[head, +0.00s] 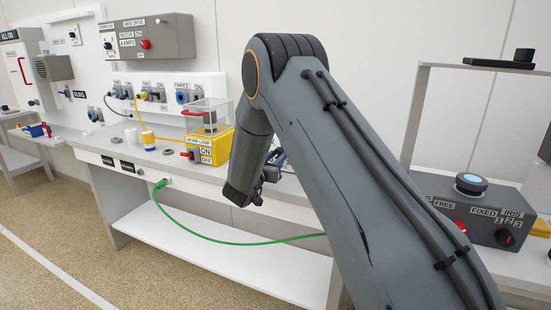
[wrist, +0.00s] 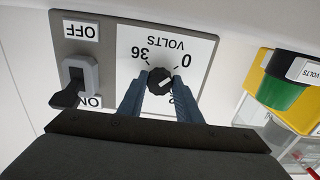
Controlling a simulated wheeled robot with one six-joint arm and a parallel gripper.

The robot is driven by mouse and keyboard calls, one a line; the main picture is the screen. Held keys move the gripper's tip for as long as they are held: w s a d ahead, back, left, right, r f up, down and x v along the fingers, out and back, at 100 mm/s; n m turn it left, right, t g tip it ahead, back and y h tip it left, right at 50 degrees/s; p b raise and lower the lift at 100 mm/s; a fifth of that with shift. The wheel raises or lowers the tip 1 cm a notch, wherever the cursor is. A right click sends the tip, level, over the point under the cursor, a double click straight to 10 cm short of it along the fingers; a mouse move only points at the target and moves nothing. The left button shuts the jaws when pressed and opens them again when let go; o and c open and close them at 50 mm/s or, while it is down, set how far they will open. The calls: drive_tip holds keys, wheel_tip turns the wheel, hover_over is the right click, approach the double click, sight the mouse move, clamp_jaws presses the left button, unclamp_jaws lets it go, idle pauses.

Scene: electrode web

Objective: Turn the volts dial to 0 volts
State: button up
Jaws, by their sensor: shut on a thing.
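The volts dial (wrist: 161,79) is a round black knob on a white plate, seen upside down in the wrist view. A "0" is printed to its right and a "36" to its upper left. Another number at lower right is partly covered by a finger. A short pale mark shows on the knob, but it is too small to tell surely which number it points at. My gripper (wrist: 160,86) is shut on the knob, one blue-grey finger on each side. In the head view my arm hides the dial.
A switch (wrist: 76,82) between "OFF" and "ON" labels sits left of the dial, its black lever toward "ON". A yellow box with a green cap (wrist: 278,95) is at right.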

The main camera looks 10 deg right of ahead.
drive_tip(key=shift+a, duration=0.15)
drive_tip(key=o, duration=1)
drive_tip(key=shift+o, duration=0.2)
drive_tip(key=b+v, duration=0.1)
drive_tip(key=v, duration=0.6)
drive_tip(key=shift+s+a, duration=0.15)
drive_tip(key=shift+s, duration=0.15)
